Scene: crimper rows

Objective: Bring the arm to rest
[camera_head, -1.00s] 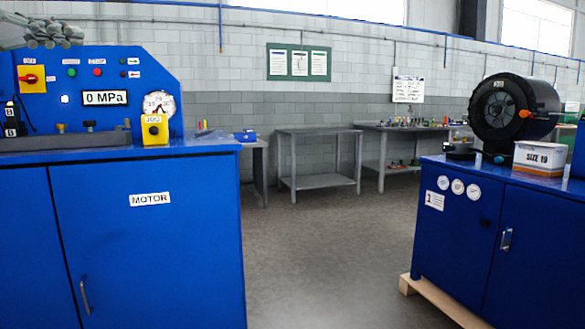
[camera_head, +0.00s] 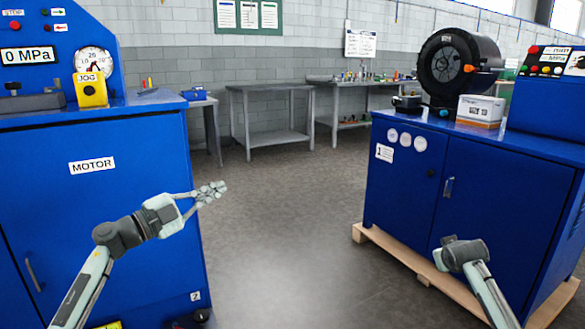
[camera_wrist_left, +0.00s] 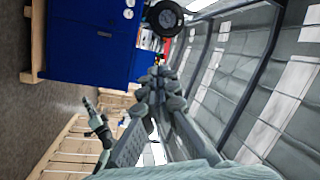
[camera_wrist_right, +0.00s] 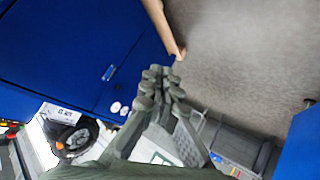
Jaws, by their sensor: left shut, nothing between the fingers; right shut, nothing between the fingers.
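My left gripper (camera_head: 211,192) is in front of the motor cabinet (camera_head: 145,225), pointing right, with its fingers together and empty. It also shows in the left wrist view (camera_wrist_left: 159,76), closed with nothing between the fingertips. My right arm (camera_head: 480,285) comes in from the lower right of the head view, before the right cabinet; its fingers cannot be made out there. In the right wrist view my right gripper (camera_wrist_right: 164,74) has its fingers drawn together and empty.
The right blue cabinet (camera_head: 400,185) stands on a wooden pallet (camera_head: 400,262) and carries a black round machine (camera_head: 450,65) and a size-labelled box (camera_head: 481,110). A yellow JOG box (camera_head: 90,91) sits on the motor cabinet. Grey tables (camera_head: 270,88) stand behind. Open floor lies between the cabinets.

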